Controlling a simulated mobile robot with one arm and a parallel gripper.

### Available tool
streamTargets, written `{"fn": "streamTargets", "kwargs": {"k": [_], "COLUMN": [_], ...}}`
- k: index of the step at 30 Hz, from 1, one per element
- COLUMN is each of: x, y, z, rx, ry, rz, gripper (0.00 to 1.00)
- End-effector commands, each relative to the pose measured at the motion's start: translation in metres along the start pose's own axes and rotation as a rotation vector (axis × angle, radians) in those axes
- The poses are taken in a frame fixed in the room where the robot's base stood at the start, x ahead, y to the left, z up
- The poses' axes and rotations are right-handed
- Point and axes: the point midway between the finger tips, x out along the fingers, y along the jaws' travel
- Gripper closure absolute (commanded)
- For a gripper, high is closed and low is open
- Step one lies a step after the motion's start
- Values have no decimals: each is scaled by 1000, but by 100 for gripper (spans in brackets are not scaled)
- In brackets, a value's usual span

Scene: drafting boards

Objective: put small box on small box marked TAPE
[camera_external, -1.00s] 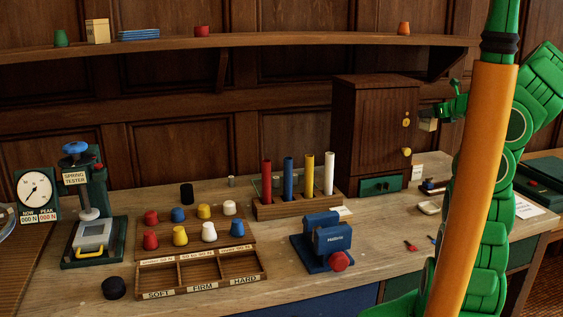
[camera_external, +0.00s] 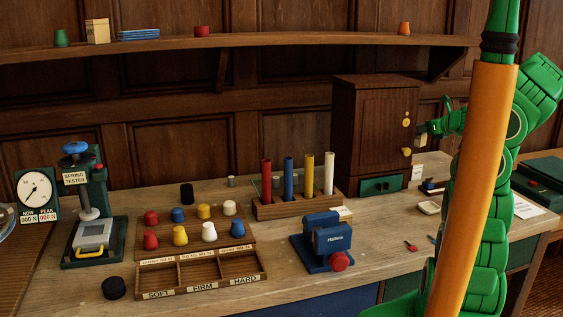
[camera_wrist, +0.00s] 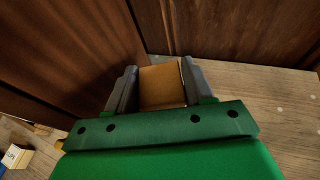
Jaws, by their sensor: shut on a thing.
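My gripper (camera_wrist: 161,88) is shut on a small tan box (camera_wrist: 162,84), which sits between its two dark fingers in the wrist view. In the external view my gripper (camera_external: 428,133) is right of the wooden cabinet, holding the box (camera_external: 421,140) above the table. A pale yellow box with a white label (camera_wrist: 16,157) shows at the lower left of the wrist view; its lettering is too small to read, so I cannot tell whether it says TAPE. Another small tan box (camera_external: 97,31) stands on the wall shelf.
The wooden cabinet (camera_external: 370,130) stands close to my gripper. The wrist view shows bare wood (camera_wrist: 270,110) at right.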

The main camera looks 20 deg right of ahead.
Motion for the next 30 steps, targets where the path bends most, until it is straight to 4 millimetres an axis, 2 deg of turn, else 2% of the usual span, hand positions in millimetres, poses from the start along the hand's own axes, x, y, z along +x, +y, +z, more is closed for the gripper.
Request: {"fn": "streamTargets", "kwargs": {"k": [3,11,19,30], "x": [6,12,22,23], "y": [-1,-2,-3,-3], "z": [-18,-33,-61,-65], "rx": [3,1,2,0], "ry": [2,1,0,0], "rz": [0,-2,-2,-2], "gripper": [97,97,97,97]}}
